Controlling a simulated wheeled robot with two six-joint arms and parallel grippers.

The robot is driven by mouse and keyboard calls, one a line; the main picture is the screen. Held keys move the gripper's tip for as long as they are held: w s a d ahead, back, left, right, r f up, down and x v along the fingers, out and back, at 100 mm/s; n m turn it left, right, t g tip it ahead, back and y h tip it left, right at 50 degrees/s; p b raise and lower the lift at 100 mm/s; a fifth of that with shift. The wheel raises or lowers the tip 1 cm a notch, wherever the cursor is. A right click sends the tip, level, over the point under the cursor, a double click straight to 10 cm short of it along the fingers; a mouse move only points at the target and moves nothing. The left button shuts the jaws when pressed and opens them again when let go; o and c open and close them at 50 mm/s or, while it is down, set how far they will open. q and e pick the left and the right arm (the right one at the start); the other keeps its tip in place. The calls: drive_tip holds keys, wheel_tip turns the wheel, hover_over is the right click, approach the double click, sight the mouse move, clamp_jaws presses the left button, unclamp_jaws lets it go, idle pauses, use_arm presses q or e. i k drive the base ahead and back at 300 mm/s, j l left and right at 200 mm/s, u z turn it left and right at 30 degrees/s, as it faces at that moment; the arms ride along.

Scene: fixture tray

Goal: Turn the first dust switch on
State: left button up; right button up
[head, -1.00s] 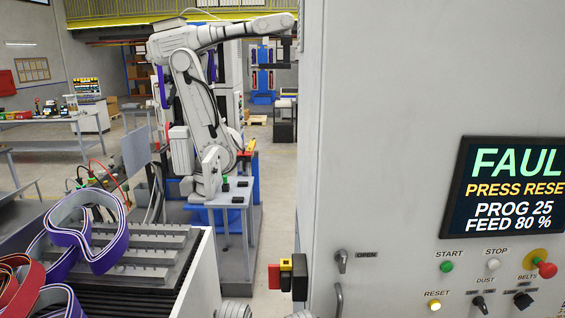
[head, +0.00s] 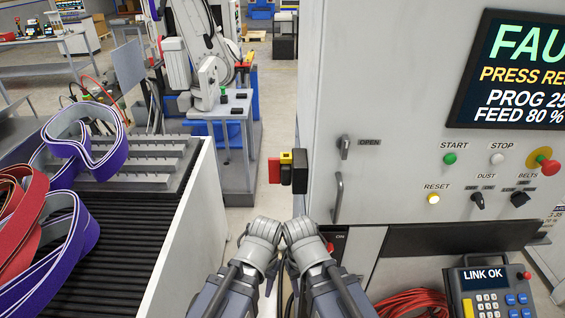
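The dust switch (head: 478,201) is a small black rotary knob under the label DUST on the grey cabinet front, at the right of the head view. Small position labels stand above it, too small to read surely, and I cannot tell which one its lever points at. My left gripper (head: 264,232) and my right gripper (head: 300,232) are side by side at the lower middle, close together, left of and below the switch and well apart from it. I see them from behind; their fingertips are hidden.
A belts switch (head: 521,199) sits right of the dust switch, below a red emergency button (head: 549,168). Start (head: 449,159), stop (head: 497,159) and reset (head: 433,199) buttons are nearby. The screen (head: 520,72) shows a fault. A door handle (head: 338,197) and a pendant (head: 490,293) stand out.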

sight(478, 197)
drive_tip(key=j+z, duration=0.1)
drive_tip(key=z, duration=0.4)
drive_tip(key=k+z, duration=0.15)
drive_tip(key=z, duration=0.35)
drive_tip(key=k+j+z, duration=0.1)
drive_tip(key=z, duration=0.4)
drive_tip(key=i+l+u, duration=0.1)
drive_tip(key=u, duration=0.65)
drive_tip(key=l+u, duration=0.35)
drive_tip(key=l, duration=0.3)
drive_tip(key=l+u, duration=0.3)
drive_tip(key=l, duration=0.4)
